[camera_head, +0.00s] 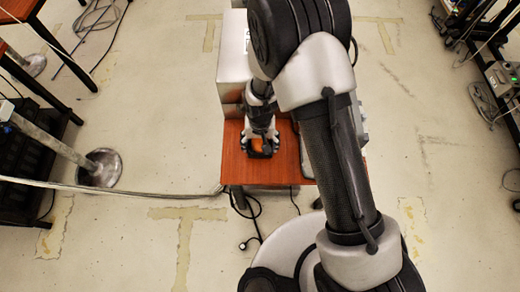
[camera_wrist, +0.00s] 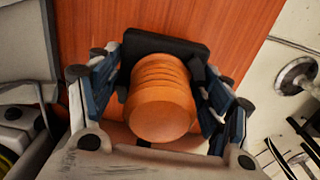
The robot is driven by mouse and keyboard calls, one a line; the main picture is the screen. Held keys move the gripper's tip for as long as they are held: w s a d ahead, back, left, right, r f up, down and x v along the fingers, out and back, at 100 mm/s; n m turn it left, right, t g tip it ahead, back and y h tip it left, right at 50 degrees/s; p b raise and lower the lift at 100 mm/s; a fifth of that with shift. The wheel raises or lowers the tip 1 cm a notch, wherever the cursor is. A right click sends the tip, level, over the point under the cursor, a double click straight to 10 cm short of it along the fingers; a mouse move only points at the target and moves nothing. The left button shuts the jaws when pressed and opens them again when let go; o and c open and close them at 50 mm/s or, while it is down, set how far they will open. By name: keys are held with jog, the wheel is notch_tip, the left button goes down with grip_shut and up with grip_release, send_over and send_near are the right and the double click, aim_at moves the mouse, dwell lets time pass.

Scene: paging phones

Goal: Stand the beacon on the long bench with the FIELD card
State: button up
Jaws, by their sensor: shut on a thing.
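The beacon (camera_wrist: 160,100) has an orange ribbed dome and a dark square base. In the wrist view it sits between the fingers of my gripper (camera_wrist: 162,92), which is shut on it. In the head view the beacon (camera_head: 257,146) shows as a small orange spot under my gripper (camera_head: 260,150), low over or on a reddish wooden table (camera_head: 236,168). I cannot tell whether its base touches the wood. No FIELD card is readable in either view.
A large pale box (camera_head: 232,60) stands at the table's back. Grey equipment sits at its right, partly behind my arm. Cables hang below the table's front. A metal post with a round foot (camera_head: 100,167) stands at left. The floor on the right is mostly open.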

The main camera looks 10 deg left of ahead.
notch_tip(320, 180, down, 4)
jog(key=shift+f+b, duration=0.2)
jog(key=shift+b, duration=0.5)
jog(key=shift+r, duration=0.1)
jog(key=o, duration=0.8)
jog(key=shift+f, duration=0.25)
jog(key=o, duration=0.5)
jog(key=shift+r, duration=0.1)
jog(key=shift+c, duration=0.2)
